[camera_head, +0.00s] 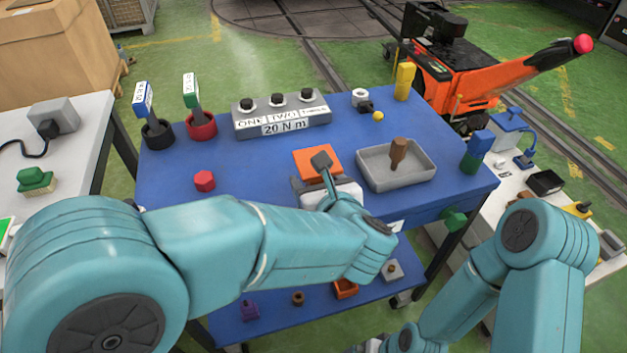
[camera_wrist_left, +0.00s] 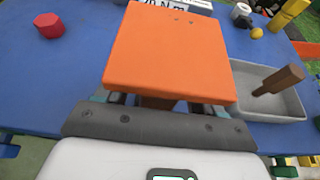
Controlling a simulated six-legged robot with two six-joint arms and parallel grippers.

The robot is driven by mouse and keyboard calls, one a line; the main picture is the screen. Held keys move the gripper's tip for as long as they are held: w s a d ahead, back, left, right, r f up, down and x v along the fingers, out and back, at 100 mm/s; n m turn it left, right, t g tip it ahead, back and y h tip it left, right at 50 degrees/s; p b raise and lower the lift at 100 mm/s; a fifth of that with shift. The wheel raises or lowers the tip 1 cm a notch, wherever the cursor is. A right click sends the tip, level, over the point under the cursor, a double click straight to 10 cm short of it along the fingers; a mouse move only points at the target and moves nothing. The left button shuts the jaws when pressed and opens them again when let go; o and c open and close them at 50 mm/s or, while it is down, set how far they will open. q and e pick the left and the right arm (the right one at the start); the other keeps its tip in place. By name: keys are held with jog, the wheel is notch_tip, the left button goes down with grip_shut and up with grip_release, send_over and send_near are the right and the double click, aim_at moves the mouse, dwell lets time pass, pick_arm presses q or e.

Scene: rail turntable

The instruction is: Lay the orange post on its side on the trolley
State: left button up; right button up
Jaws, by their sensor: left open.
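The orange post (camera_head: 316,158) is at the middle of the blue trolley top (camera_head: 240,180). In the left wrist view a broad, flat orange face of the post (camera_wrist_left: 170,50) fills the centre, and a darker part shows below its near edge. The rest of it is hidden, so I cannot tell how it meets the trolley. My left gripper (camera_wrist_left: 158,102) is open, with its fingers just under the near edge of that face, one to each side of the darker part. In the head view my left wrist hides the near side of the post. My right gripper is out of view.
A grey tray (camera_head: 429,173) with a brown peg (camera_head: 398,153) is right of the post. A red hexagonal piece (camera_head: 204,181) is left of it. A grey torque box (camera_head: 281,114) stands behind, with a yellow block (camera_head: 404,81) further right. The front left trolley top is mostly clear.

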pick_arm(q)
jog(key=shift+s+r, duration=0.1)
jog(key=shift+s, duration=0.1)
jog(key=shift+w, duration=0.1)
jog(key=c, duration=1.2)
grip_shut()
jog(key=shift+r, duration=0.1)
